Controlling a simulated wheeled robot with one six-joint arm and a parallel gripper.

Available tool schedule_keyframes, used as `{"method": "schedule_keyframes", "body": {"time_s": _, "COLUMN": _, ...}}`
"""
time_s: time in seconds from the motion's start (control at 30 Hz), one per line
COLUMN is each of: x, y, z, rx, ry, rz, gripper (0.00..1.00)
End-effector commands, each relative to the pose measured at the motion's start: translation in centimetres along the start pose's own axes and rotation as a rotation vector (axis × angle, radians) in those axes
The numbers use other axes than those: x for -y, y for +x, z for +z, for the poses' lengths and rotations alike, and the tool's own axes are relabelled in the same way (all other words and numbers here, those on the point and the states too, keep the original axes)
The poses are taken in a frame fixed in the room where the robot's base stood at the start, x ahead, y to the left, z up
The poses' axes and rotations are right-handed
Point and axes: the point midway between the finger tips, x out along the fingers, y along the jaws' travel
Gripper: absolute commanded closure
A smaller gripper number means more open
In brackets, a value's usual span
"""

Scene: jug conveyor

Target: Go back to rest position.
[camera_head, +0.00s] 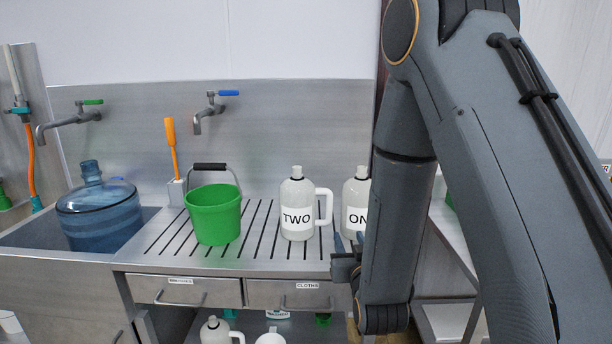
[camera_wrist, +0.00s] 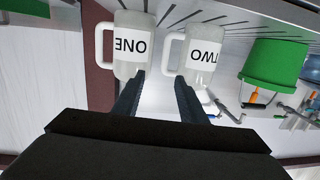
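My gripper (camera_wrist: 159,76) is open, with nothing between its fingers. The wrist view looks upside down, and the fingertips point towards the gap between two white jugs. Jug ONE (camera_wrist: 130,45) is on the left there and jug TWO (camera_wrist: 201,52) on the right. I cannot tell whether a fingertip touches either. In the head view, jug TWO (camera_head: 297,204) stands upright on the slotted drainboard (camera_head: 262,262). Jug ONE (camera_head: 355,204) stands to its right, partly hidden by my arm. Only a bit of my gripper (camera_head: 345,266) shows, at the counter's front edge.
A green bucket (camera_head: 214,214) stands on the drainboard. A blue water bottle (camera_head: 97,212) sits in the sink at left. Two taps and an orange-handled brush (camera_head: 171,146) are behind. Drawers (camera_head: 287,294) are below the counter, with more jugs on a lower shelf.

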Motion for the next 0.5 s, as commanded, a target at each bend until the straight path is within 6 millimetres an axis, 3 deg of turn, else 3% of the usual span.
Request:
{"method": "schedule_keyframes", "body": {"time_s": 0.33, "x": -1.1, "y": -0.5, "z": 1.8, "rx": 0.205, "ry": 0.011, "rz": 0.005, "gripper": 0.62}}
{"method": "schedule_keyframes", "body": {"time_s": 0.5, "x": -2.4, "y": -1.9, "z": 3.3, "rx": 0.383, "ry": 0.020, "rz": 0.012, "gripper": 0.62}}
